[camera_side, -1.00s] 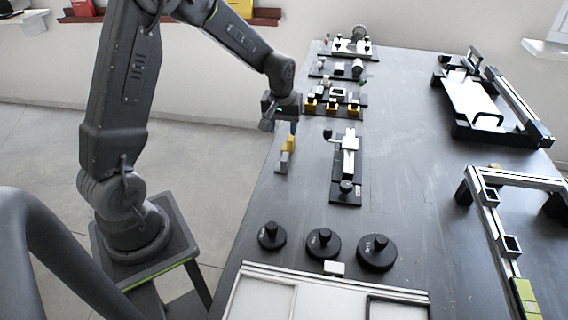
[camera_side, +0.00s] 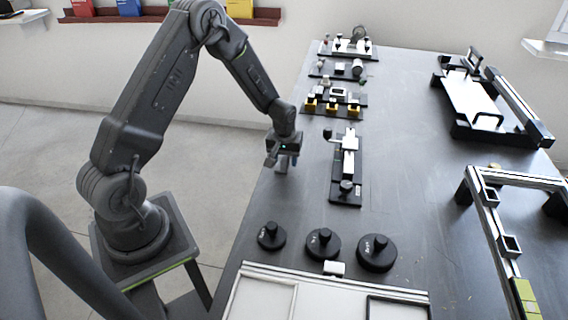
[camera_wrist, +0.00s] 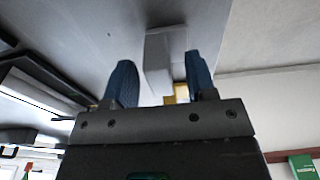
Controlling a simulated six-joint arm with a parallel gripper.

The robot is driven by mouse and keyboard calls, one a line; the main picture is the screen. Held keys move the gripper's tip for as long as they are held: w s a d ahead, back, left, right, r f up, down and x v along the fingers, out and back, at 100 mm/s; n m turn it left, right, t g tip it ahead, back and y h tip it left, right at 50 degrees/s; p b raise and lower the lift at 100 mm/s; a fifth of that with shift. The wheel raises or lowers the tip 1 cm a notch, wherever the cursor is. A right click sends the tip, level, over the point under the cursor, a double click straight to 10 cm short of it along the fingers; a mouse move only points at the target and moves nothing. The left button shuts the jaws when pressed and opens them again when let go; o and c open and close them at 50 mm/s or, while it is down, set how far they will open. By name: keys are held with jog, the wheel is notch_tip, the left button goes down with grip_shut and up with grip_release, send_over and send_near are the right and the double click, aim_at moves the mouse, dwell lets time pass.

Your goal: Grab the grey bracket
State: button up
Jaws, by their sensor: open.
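The grey bracket (camera_wrist: 166,48) shows in the wrist view between and beyond my two blue fingertips, as a pale L-like block. A bit of a yellow piece (camera_wrist: 181,93) shows behind it, near the right finger. My gripper (camera_wrist: 160,78) is open, its fingers apart on either side of the bracket in the picture; I cannot tell whether they touch it. In the side view my gripper (camera_side: 282,164) points down at the left edge of the dark table and covers the bracket and the yellow piece.
A black fixture with a silver slide (camera_side: 347,165) stands just right of my gripper. Three black knobbed discs (camera_side: 322,244) and a white tray (camera_side: 262,300) lie nearer the camera. Fixtures with yellow blocks (camera_side: 331,105) stand behind. The table's middle right is clear.

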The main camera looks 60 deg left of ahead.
jog(key=shift+c, duration=0.3)
grip_shut()
dwell(0.4)
